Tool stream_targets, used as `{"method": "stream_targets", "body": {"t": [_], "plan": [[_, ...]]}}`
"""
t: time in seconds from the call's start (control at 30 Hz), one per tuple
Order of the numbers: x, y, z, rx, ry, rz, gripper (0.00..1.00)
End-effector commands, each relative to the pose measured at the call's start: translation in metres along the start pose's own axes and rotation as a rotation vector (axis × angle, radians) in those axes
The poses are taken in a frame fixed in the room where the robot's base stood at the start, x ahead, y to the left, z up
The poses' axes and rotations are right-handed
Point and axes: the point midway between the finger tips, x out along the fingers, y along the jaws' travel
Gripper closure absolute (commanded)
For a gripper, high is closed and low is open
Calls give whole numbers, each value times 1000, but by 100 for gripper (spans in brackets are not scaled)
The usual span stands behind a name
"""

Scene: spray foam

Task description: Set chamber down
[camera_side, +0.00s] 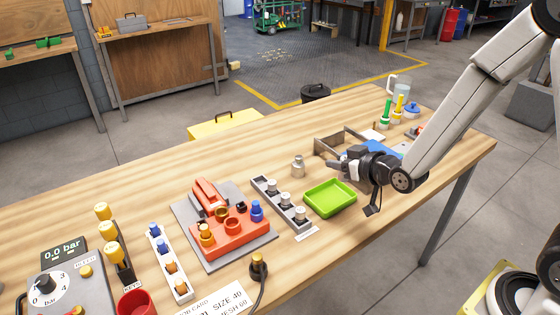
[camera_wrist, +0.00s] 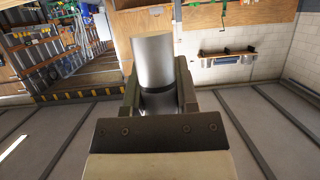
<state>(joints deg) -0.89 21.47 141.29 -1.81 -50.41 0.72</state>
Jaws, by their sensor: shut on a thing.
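My gripper (camera_wrist: 158,98) is shut on a plain silver cylinder (camera_wrist: 154,62), which looks to be the chamber. The cylinder stands out past the fingers, with a dark band where they meet it. In the side view my gripper (camera_side: 340,164) reaches in from the right, low over the table next to a grey metal frame (camera_side: 327,142). The held cylinder cannot be made out clearly there. I cannot tell whether it touches anything below.
A small silver bottle (camera_side: 298,167) stands left of my gripper. A green tray (camera_side: 330,198), a rack with silver-topped pieces (camera_side: 281,203) and an orange fixture (camera_side: 230,238) lie nearer the camera. Bare wood (camera_side: 240,160) lies behind them.

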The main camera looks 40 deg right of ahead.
Motion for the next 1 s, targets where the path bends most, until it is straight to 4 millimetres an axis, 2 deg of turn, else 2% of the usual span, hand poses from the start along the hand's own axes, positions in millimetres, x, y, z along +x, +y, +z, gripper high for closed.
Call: {"method": "stream_targets", "body": {"t": [0.1, 0.23, 0.47, 0.67, 1.0], "plan": [[-2, 10, 1, 12, -1, 34, 100], [-2, 12, 1, 14, -1, 41, 100], [0, -2, -1, -2, 2, -5, 100], [5, -42, -6, -52, 9, -141, 100], [-2, -144, -10, -191, 9, -487, 100]]}}
